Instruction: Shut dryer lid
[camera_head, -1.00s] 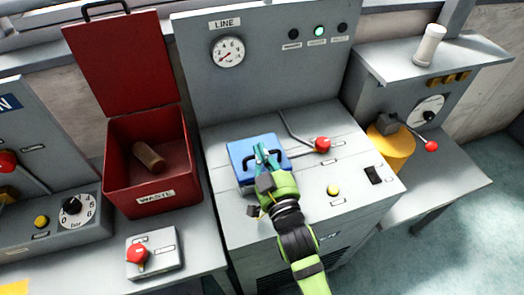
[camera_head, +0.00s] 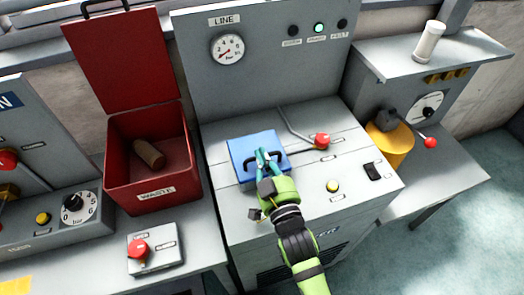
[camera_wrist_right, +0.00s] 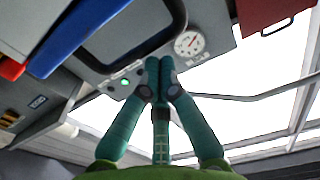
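The blue dryer lid (camera_head: 243,149) lies flat, or nearly so, on top of the grey machine (camera_head: 225,207) in the middle. It has a black handle (camera_head: 278,155), which also shows in the right wrist view (camera_wrist_right: 100,67) beside the blue edge of the lid (camera_wrist_right: 75,35). My right gripper (camera_head: 262,153) is over the lid at its handle. In the right wrist view its teal fingertips (camera_wrist_right: 160,63) are together. I cannot tell whether any of the handle is between them. My left gripper is not in view.
A lever with a red knob (camera_head: 321,140) stands close to the right of the lid. An open red waste bin (camera_head: 118,190) holding a brown cylinder (camera_head: 148,153) is on the left. A gauge (camera_head: 228,49) and lit green lamp (camera_head: 319,28) are on the back panel.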

